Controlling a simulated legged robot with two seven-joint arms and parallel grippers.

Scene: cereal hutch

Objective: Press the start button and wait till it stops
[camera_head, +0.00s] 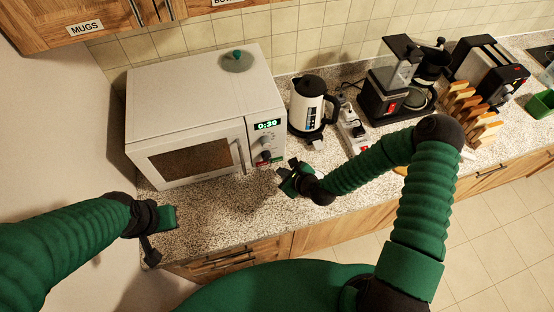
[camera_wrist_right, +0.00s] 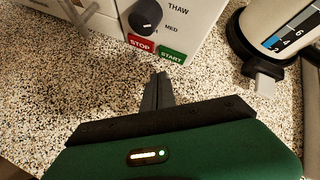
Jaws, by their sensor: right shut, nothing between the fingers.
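The white microwave (camera_head: 190,95) stands on the counter with its door shut, and its green display (camera_head: 267,125) reads 0:39. In the right wrist view the green START button (camera_wrist_right: 172,57) sits at the bottom of the panel, right of the red STOP button (camera_wrist_right: 140,43) and below a dark dial (camera_wrist_right: 146,15). My right gripper (camera_head: 284,172) is shut and empty. Its fingertips in the right wrist view (camera_wrist_right: 162,82) are just below and in front of START, apparently apart from it. My left gripper (camera_head: 152,240) hangs by the counter's front left corner; its jaws are unclear.
A white and black kettle (camera_head: 308,105) stands right of the microwave. Beyond it are a power strip (camera_head: 352,130), a coffee maker (camera_head: 385,95), a toaster (camera_head: 480,70) and bread slices in a rack (camera_head: 475,115). A glass lid with a green knob (camera_head: 237,58) lies on the microwave.

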